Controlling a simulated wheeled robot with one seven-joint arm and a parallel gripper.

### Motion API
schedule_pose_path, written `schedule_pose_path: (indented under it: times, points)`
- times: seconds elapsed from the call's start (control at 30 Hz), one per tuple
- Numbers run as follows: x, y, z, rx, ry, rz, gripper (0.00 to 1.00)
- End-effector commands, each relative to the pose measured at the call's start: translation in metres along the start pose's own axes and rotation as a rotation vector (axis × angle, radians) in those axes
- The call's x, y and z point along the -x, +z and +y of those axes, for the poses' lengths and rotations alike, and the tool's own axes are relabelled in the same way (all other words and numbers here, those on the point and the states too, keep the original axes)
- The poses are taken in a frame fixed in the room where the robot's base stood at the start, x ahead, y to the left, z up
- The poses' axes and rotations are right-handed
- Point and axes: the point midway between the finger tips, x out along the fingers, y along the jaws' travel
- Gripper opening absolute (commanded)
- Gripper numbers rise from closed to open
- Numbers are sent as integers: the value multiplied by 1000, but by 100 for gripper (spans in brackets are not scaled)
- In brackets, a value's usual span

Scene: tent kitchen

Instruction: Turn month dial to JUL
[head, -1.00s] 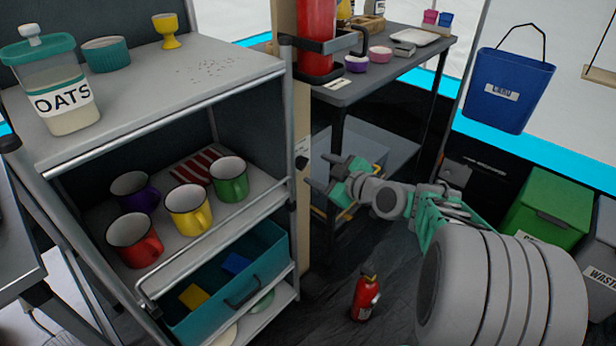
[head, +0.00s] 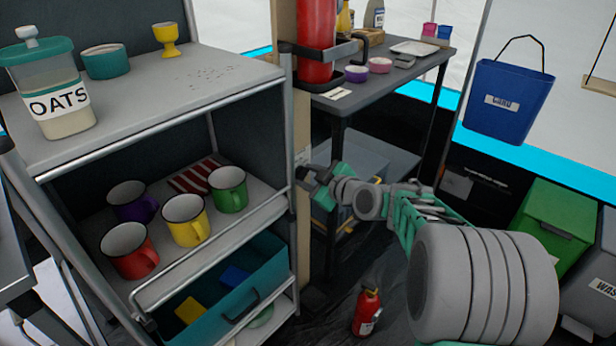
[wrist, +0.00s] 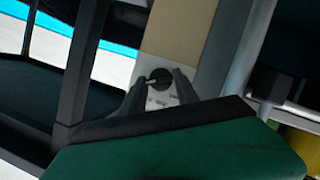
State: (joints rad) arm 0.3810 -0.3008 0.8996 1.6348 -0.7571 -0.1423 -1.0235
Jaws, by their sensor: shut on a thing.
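The month dial (wrist: 159,79) is a small dark round knob with a light pointer mark, on a pale plate (wrist: 160,100) fixed to a tan post. The lettering on the plate is too blurred to read. My gripper (head: 303,174) reaches the post (head: 304,110) from the right, and its fingers cover the dial in the head view. In the wrist view my gripper (wrist: 158,84) has one finger on each side of the dial, shut on it. Part of the plate (head: 302,157) shows above the fingers in the head view.
A metal shelf unit (head: 150,132) with several mugs stands just left of the post. A dark side table (head: 400,75) stands behind my arm. A red fire extinguisher (head: 367,311) stands on the floor below. Bins (head: 555,225) stand at the right.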

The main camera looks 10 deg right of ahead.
Motion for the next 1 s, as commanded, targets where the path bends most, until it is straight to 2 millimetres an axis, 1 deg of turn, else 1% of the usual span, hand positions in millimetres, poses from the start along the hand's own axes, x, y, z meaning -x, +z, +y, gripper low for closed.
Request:
schedule_pose_path:
  times: [0.03, 0.07, 0.3, 0.67, 0.87, 1.0]
  points:
    - [0, 0, 0, 0, -1, 0, 22]
    - [0, 0, 0, 0, -1, 0, 20]
    - [0, 0, -1, -1, -2, 0, 0]
    - [0, 0, 0, -33, -14, -2, 0]
    - [0, 0, 2, -121, -51, -2, 0]
    - [1, -1, 3, -218, -92, -3, 0]
